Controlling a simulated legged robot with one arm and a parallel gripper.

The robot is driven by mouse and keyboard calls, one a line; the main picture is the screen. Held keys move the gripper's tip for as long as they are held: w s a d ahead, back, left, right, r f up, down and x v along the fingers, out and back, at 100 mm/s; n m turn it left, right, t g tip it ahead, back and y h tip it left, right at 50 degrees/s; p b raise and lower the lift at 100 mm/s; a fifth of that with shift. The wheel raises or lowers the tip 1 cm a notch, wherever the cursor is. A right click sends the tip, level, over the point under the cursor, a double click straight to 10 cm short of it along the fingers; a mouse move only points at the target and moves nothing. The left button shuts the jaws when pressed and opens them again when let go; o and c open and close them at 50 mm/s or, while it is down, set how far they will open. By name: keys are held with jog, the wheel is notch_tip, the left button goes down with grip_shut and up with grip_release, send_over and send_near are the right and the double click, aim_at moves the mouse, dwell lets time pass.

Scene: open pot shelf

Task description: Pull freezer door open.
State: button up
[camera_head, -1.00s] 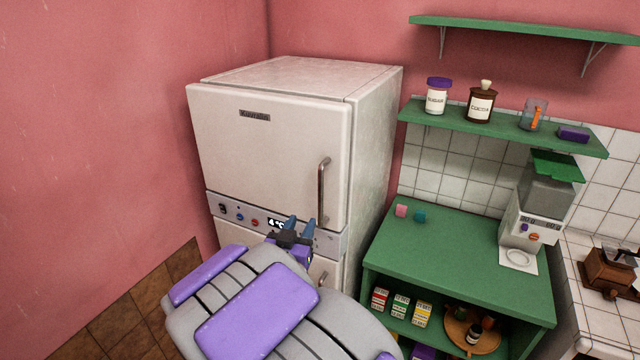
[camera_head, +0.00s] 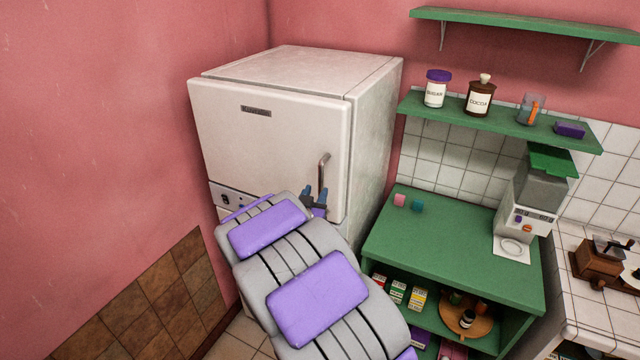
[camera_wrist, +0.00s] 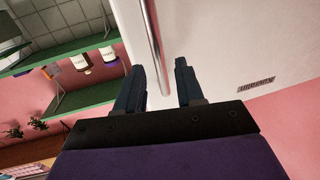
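The white freezer door (camera_head: 265,140) is the upper door of the fridge and is shut. Its vertical metal handle (camera_head: 323,170) is near the door's right edge. My gripper (camera_head: 315,190) is at the lower part of this handle, which it partly hides. In the wrist view, my gripper (camera_wrist: 160,83) is open, with its two dark fingers apart. The handle (camera_wrist: 153,45) runs down into the space between the fingers, nearer the left one. I see no finger closed on it. The door surface (camera_wrist: 215,45) lies beyond the fingers.
A green cabinet (camera_head: 455,250) stands just right of the fridge, with a pink and a teal block on top. A grinder-like machine (camera_head: 530,205) stands at its right. Green shelves (camera_head: 500,121) hang above. The pink wall (camera_head: 100,130) is left of the fridge.

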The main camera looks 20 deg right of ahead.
aim_at(320, 186)
jog(key=shift+x, duration=2.8)
grip_shut()
